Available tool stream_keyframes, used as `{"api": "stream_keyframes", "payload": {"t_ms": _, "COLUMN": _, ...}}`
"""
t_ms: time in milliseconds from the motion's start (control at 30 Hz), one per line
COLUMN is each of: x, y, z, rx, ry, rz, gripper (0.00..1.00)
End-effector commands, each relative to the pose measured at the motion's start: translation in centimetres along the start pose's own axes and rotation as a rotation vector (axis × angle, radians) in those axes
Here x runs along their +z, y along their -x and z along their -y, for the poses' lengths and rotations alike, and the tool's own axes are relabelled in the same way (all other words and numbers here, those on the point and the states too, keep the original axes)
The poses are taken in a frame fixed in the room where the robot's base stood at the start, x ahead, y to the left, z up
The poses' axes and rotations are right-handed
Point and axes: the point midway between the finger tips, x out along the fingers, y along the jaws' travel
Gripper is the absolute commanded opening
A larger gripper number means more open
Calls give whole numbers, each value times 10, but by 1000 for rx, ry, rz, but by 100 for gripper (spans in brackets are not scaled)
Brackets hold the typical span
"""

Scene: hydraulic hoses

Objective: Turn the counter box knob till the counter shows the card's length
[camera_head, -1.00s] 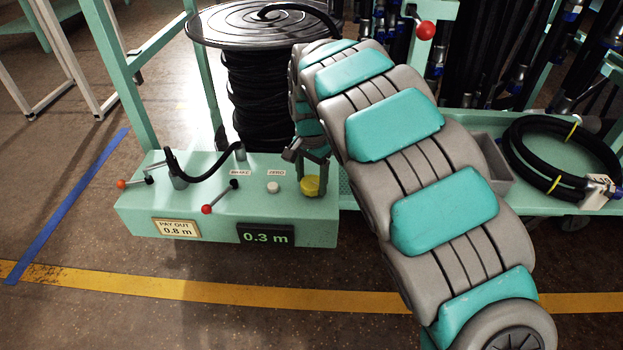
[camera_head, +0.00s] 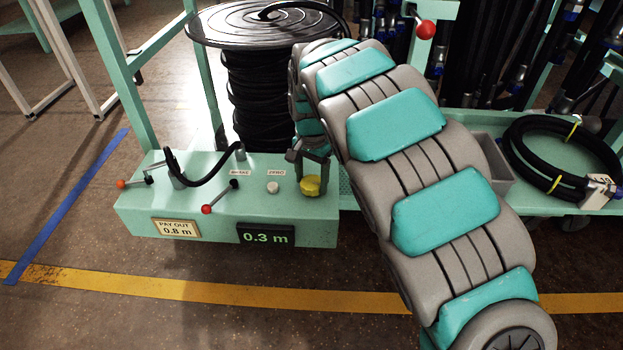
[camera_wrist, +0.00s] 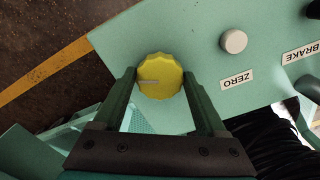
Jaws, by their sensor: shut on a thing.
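The green counter box (camera_head: 130,212) stands on the left of the head view. Its display (camera_head: 265,236) reads 0.3 m. The card (camera_head: 176,229) beside it reads PAY OUT 0.8 m. The yellow knob (camera_head: 311,186) is on the box top at the right end; in the wrist view the knob (camera_wrist: 160,68) shows a pale pointer line towards the left. My gripper (camera_head: 312,176) is over the knob from above, its fingers (camera_wrist: 160,82) on either side of it and shut on it. My arm hides what lies right behind the gripper.
A white ZERO button (camera_head: 273,187) and a red-tipped BRAKE lever (camera_head: 207,209) are left of the knob. A black hose runs over the box from the reel (camera_head: 262,32) behind. A coiled hose (camera_head: 518,160) lies on the right shelf.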

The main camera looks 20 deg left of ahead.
Motion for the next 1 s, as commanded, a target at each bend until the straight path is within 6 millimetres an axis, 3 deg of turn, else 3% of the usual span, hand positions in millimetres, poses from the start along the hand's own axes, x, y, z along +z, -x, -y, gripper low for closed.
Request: {"api": "stream_keyframes", "payload": {"t_ms": 1000, "x": -1, "y": 1, "z": 1, "rx": -5, "ry": 88, "rz": -4, "gripper": 19}}
